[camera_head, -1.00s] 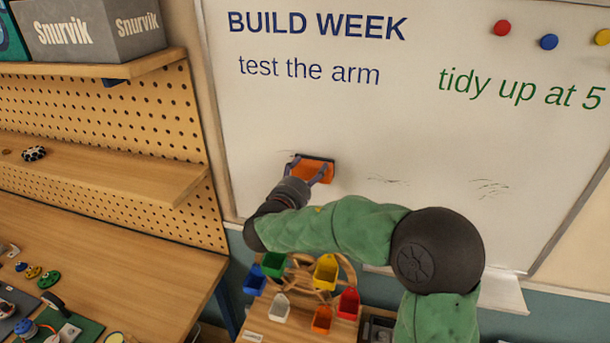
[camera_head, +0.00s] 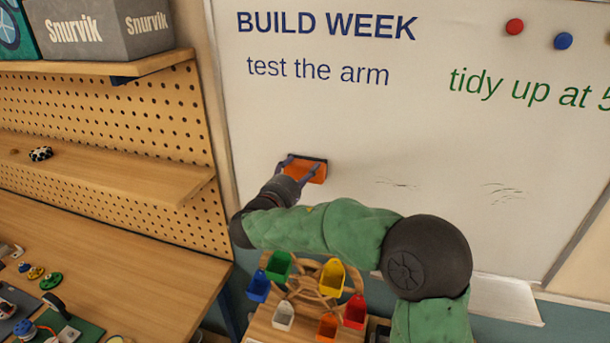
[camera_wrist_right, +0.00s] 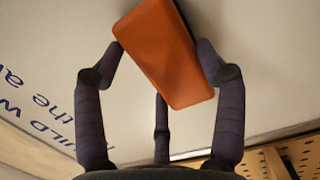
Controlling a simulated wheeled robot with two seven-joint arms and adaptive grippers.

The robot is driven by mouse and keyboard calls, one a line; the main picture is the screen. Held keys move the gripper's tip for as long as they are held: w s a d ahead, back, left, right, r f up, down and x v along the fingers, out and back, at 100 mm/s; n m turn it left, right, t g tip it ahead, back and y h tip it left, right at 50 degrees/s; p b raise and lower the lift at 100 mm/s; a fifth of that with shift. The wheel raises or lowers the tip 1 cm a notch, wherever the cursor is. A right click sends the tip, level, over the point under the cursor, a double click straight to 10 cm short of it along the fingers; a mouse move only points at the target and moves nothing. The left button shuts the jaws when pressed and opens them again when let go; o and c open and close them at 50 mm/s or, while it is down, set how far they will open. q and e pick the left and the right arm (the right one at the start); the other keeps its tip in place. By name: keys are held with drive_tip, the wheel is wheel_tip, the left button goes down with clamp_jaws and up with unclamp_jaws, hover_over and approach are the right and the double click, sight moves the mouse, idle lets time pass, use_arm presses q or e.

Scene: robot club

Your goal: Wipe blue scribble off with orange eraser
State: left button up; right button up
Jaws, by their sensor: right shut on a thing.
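My right gripper (camera_head: 300,169) is shut on the orange eraser (camera_head: 311,172). The eraser has a dark pad, which faces the whiteboard (camera_head: 430,135) and appears to touch it at the lower left. In the right wrist view, the fingers hold the orange body (camera_wrist_right: 160,55) from both sides, with a third finger below. No clear blue scribble shows; the area behind the eraser is hidden. Two faint dark marks are on the board to the right, one nearer (camera_head: 398,183) and one farther (camera_head: 502,192). My left gripper is out of view.
Blue writing (camera_head: 326,25) and green writing (camera_head: 525,87) are on the board above. Round magnets, including a red one (camera_head: 515,26), sit at the top right. A wooden wheel with coloured bins (camera_head: 332,278) stands below my right arm. A workbench (camera_head: 120,255) and pegboard are at left.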

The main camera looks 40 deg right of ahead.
sight(290, 168)
drive_tip(key=shift+w+a+f+b, duration=0.1)
drive_tip(key=shift+w+a+b, duration=0.2)
drive_tip(key=shift+w, duration=0.3)
drive_tip(key=shift+w+a+b, duration=0.15)
drive_tip(key=shift+w+a, duration=0.15)
drive_tip(key=shift+w, duration=0.3)
drive_tip(key=shift+w+a+b, duration=0.15)
drive_tip(key=shift+w+a, duration=0.2)
drive_tip(key=shift+w, duration=0.35)
drive_tip(key=shift+w+a+b, duration=0.2)
drive_tip(key=shift+w+a, duration=0.15)
drive_tip(key=shift+w, duration=0.35)
drive_tip(key=shift+w+a+b, duration=0.15)
drive_tip(key=shift+w+a, duration=0.2)
drive_tip(key=shift+w, duration=0.35)
drive_tip(key=shift+r+b, duration=0.2)
drive_tip(key=shift+b, duration=0.25)
drive_tip(key=shift+s+d+b, duration=0.4)
drive_tip(key=shift+s+b, duration=0.25)
drive_tip(key=shift+s, duration=0.25)
drive_tip(key=shift+s+d+b, duration=0.35)
drive_tip(key=shift+s+b, duration=0.3)
drive_tip(key=shift+s, duration=0.2)
drive_tip(key=shift+s+d, duration=0.1)
